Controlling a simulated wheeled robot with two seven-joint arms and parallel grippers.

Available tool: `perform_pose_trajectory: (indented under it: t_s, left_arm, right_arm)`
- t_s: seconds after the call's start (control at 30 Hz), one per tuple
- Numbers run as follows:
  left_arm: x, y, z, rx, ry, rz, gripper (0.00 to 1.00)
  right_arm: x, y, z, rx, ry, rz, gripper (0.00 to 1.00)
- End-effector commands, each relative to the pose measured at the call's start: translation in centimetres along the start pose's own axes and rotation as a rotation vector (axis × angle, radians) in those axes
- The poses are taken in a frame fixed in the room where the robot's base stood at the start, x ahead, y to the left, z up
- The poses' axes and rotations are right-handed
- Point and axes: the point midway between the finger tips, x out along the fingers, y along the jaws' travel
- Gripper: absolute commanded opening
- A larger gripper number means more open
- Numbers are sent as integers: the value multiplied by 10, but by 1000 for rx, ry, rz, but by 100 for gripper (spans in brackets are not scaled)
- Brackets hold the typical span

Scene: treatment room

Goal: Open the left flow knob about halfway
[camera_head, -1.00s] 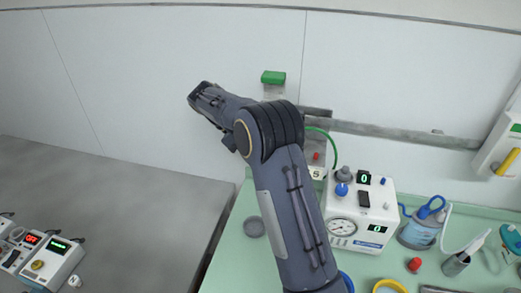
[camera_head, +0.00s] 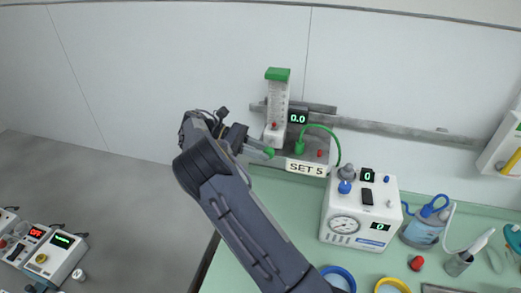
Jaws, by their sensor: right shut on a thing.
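The flow meter (camera_head: 278,105) stands on the wall rail, a clear scaled tube with a green top. Its display (camera_head: 298,118) reads 0.0. A green knob (camera_head: 269,153) sticks out at its lower left. My right gripper (camera_head: 262,151) is at this knob, coming from the left, and is shut on it; the wrist and forearm hide part of the jaws. My left gripper is not in view.
A green fitting (camera_head: 299,147) with a green hose and a red knob (camera_head: 320,154) sit close to the right. A white device with a gauge (camera_head: 358,215) stands on the green table below. A humidifier bottle (camera_head: 424,228) and cups are further right.

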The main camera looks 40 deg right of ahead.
Motion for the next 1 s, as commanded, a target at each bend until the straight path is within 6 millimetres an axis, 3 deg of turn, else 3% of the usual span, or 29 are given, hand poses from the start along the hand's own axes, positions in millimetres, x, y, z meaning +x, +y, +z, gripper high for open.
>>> perform_pose_trajectory:
  t_s: [0.33,0.37,0.5,0.83,1.0]
  left_arm:
    - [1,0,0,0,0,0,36]
    - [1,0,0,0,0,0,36]
    - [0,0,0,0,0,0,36]
    - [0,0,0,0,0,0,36]
    - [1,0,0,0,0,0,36]
  right_arm:
    - [0,-4,-5,-14,0,-12,1]
    - [0,-4,-5,-14,0,-12,25]
    - [0,-3,-4,-11,1,-9,40]
    - [-1,-2,0,-5,2,-5,40]
    - [-5,-2,16,-3,0,-5,40]
